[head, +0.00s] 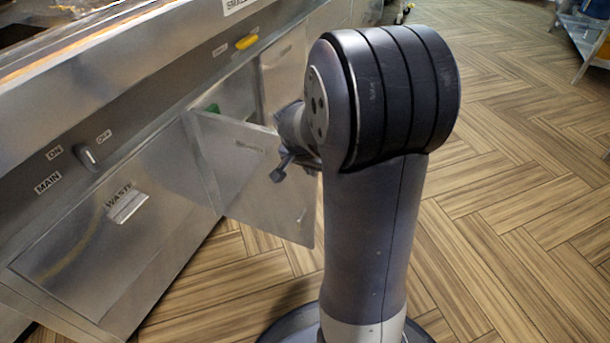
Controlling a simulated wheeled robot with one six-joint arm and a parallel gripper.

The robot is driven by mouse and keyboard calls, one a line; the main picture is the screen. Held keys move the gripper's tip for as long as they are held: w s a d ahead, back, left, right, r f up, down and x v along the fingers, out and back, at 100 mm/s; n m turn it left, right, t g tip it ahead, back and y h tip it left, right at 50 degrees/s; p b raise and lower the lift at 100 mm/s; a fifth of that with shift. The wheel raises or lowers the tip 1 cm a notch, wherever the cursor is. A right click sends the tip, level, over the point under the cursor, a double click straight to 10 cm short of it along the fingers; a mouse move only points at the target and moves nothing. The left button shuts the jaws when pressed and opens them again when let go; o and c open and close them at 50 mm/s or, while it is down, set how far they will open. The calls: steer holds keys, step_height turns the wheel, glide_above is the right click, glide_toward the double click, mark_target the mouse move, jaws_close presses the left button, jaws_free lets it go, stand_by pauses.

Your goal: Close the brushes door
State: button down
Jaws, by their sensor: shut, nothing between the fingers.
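The brushes door (262,200) is a flat metal panel standing open, swung out from the front of the range. Its left edge is by the waste panel and its free edge reaches out to the right over the floor. A small dark marking shows near its top, too small to read. The open compartment (238,95) behind it shows something green inside. My gripper (281,167) is shut and empty, at the upper right part of the door in the picture. My arm hides part of the door's right side, and I cannot tell whether the gripper touches it.
The waste panel (110,230) with its handle is left of the door. A MAIN switch (88,157) and a yellow knob (247,42) sit on the range front above. Wooden floor (510,200) is clear to the right. A shelf or table (588,38) stands at the far right.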

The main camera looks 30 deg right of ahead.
steer(key=shift+w+d, duration=0.35)
steer(key=shift+d, duration=0.05)
steer(key=shift+d, duration=0.1)
